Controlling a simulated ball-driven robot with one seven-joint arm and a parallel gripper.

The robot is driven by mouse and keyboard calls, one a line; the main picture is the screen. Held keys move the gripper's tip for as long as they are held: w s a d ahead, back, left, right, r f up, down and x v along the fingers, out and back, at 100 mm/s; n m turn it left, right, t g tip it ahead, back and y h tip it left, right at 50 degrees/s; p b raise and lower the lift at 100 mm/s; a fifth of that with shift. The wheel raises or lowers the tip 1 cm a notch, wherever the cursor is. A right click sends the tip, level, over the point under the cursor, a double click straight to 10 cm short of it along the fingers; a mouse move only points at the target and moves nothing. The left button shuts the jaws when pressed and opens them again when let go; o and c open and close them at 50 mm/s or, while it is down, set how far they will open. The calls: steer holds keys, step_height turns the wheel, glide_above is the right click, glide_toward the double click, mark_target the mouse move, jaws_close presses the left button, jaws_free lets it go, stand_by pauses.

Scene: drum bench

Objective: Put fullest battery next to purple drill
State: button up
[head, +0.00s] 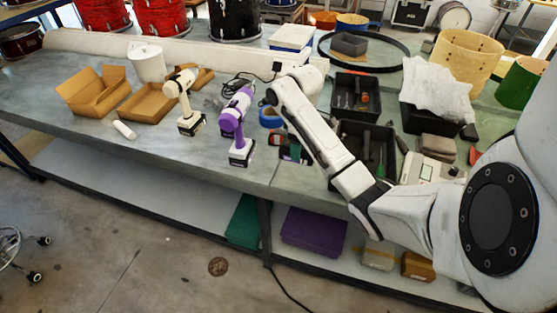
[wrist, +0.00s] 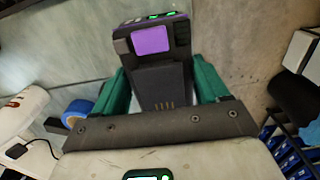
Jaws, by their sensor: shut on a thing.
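The purple drill (head: 238,125) stands upright on the bench, left of my arm in the head view. My gripper (wrist: 158,66) is shut on a dark battery (wrist: 160,75), with a green finger on each side. The battery has a purple patch and lit green lights at its far end. In the head view the gripper (head: 291,149) is to the right of the purple drill's base and apart from it, partly hidden by my arm. I cannot tell whether the battery touches the bench.
A white drill (head: 185,100) stands left of the purple one. Blue tape (head: 270,117) lies behind my gripper. Black bins (head: 356,96) and a white device with a screen (head: 430,169) are to the right. Cardboard boxes (head: 146,104) and a white cylinder (head: 124,130) are at left.

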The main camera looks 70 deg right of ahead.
steer(key=w+f, duration=0.2)
steer(key=w+d+f+b, duration=0.1)
steer(key=w+f, duration=0.1)
steer(key=w+f+b, duration=0.1)
steer(key=w+f, duration=0.1)
steer(key=w, duration=0.1)
steer(key=shift+d+f, duration=0.3)
steer(key=shift+f, duration=0.05)
steer(key=shift+w+f, duration=0.2)
steer(key=shift+f, duration=1.5)
steer(key=shift+f, duration=0.1)
steer(key=o, duration=1.4)
